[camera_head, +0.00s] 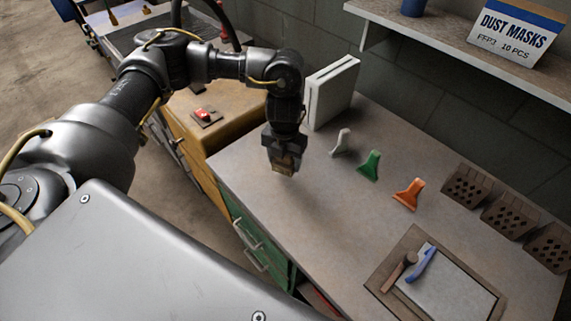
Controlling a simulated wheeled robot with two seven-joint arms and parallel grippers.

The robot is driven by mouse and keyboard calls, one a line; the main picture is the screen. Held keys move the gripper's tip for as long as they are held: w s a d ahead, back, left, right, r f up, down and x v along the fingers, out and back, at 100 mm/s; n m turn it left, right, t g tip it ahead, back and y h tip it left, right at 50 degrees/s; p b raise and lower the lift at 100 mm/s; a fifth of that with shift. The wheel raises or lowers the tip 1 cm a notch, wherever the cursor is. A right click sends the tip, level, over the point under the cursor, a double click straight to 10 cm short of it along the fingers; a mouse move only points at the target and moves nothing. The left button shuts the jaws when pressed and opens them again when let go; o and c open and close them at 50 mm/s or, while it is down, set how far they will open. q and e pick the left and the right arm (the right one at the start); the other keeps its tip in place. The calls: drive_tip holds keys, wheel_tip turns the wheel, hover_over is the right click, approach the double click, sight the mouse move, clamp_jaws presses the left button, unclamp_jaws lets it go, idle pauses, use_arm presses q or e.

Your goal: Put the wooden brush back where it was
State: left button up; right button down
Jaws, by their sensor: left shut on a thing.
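My left gripper (283,162) is over the left part of the grey worktop, pointing down. It is shut on a small tan-brown thing, which I take to be the wooden brush (283,168). Only a little of the brush shows below the fingers; the rest is hidden by the gripper. I cannot tell for sure whether it touches the worktop. My right gripper is not in view.
White (341,143), green (370,166) and orange (409,194) tools stand in a row to the right. A brown tool (399,272) and a blue tool (421,263) lie on a framed panel (450,287). Perforated brown blocks (466,187) line the wall. A white case (332,92) stands behind the gripper.

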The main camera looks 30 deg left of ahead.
sight(285, 165)
use_arm(q)
drive_tip(key=shift+w+f, duration=0.2)
drive_tip(key=shift+f, duration=0.8)
drive_tip(key=shift+w+f, duration=0.15)
drive_tip(key=shift+f, duration=0.8)
drive_tip(key=shift+f, duration=0.1)
drive_tip(key=o, duration=0.9)
drive_tip(key=shift+o, duration=0.2)
drive_tip(key=shift+r, duration=0.35)
wheel_tip(285, 165, up, 12)
drive_tip(key=shift+f+b, duration=0.15)
drive_tip(key=shift+b, duration=0.15)
